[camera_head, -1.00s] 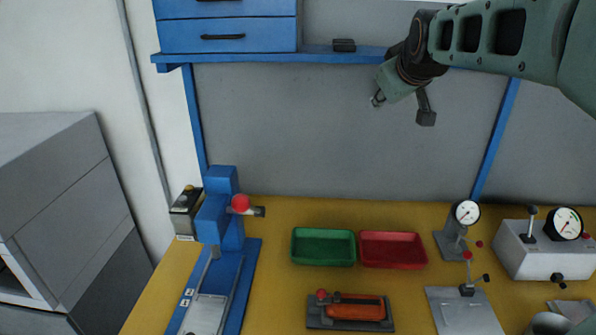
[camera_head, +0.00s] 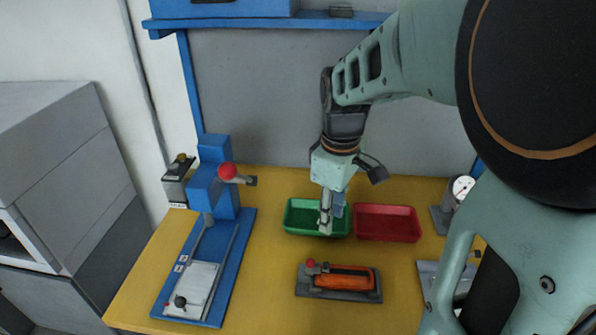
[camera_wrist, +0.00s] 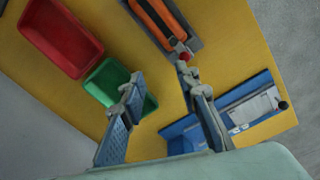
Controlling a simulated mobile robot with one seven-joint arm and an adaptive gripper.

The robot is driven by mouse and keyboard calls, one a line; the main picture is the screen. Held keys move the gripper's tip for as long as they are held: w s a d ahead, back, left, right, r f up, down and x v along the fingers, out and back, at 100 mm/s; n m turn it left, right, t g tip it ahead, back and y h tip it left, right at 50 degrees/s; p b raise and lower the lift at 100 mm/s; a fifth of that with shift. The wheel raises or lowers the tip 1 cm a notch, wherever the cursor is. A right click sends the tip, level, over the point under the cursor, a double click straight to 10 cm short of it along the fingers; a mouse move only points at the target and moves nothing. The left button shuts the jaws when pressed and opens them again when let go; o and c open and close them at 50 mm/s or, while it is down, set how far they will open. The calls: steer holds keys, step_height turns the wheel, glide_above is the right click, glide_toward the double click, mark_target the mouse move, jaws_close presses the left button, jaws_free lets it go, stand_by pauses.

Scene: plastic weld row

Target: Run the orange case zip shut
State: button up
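The orange case (camera_head: 343,278) lies in a dark grey holder (camera_head: 360,295) on the yellow bench, in front of the trays. A red knob (camera_head: 310,263) stands at the left end of the case. In the wrist view the orange case (camera_wrist: 165,20) is at the top, with the red knob (camera_wrist: 182,56) at its lower end. My gripper (camera_head: 326,226) hangs above the green tray, behind the case and apart from it. In the wrist view my gripper's fingers (camera_wrist: 155,88) are spread wide with nothing between them. How far the zip is closed cannot be made out.
A green tray (camera_head: 301,228) and a red tray (camera_head: 388,223) stand behind the case. A blue press (camera_head: 214,180) with a base plate is on the left. A dial gauge (camera_head: 460,188) is on the right, partly hidden by my arm. Bare bench lies around the holder.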

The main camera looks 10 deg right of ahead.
mark_target(327, 264)
steer(key=shift+g, duration=0.4)
steer(key=f, duration=0.4)
steer(key=s+f+b, duration=0.1)
steer(key=f, duration=0.3)
steer(key=s+f, duration=0.1)
steer(key=f, duration=0.3)
steer(key=shift+a, duration=0.4)
steer(key=shift+r, duration=0.1)
steer(key=shift+c, duration=0.6)
jaws_close()
